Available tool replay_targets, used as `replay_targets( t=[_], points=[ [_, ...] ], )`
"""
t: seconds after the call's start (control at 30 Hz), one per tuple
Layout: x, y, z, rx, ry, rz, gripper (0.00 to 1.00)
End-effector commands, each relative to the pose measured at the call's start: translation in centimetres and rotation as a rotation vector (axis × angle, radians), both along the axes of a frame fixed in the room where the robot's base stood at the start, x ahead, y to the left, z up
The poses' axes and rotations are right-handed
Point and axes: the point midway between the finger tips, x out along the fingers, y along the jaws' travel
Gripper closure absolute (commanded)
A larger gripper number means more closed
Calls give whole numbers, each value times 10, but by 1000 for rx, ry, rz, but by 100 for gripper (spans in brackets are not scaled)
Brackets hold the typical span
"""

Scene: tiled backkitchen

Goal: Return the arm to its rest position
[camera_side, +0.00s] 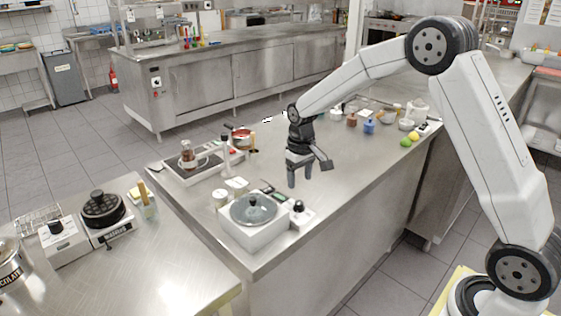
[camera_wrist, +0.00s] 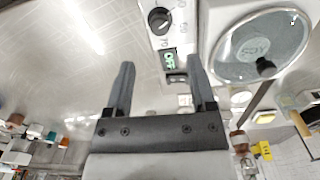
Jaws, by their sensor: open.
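My gripper (camera_side: 307,172) hangs from the end of my white arm above the steel counter (camera_side: 345,185), in the middle of the side view. Its two dark fingers are apart with nothing between them. In the wrist view my gripper (camera_wrist: 160,82) also shows open and empty. A white appliance with a round glass lid (camera_side: 254,208) stands at the counter's near end, left of and below my gripper. That lid shows at the upper right of the wrist view (camera_wrist: 262,45), beside a black knob (camera_wrist: 159,20) and a green-lit display (camera_wrist: 170,58).
Left of my gripper are a tray with a glass vessel (camera_side: 187,157) and a red pot (camera_side: 242,137). Blue (camera_side: 369,126) and brown (camera_side: 351,119) jars and a green fruit (camera_side: 406,141) stand toward the right. The counter directly right of my gripper is clear.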

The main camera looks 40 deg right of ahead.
Motion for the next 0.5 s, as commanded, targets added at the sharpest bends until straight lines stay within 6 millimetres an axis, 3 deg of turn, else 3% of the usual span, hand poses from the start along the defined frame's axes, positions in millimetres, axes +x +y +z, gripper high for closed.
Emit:
replay_targets(
  t=[0.27,0.5],
  points=[
    [-8,4,2,-2,-11,4,29],
    [-40,19,8,-5,-52,16,29]
  ],
)
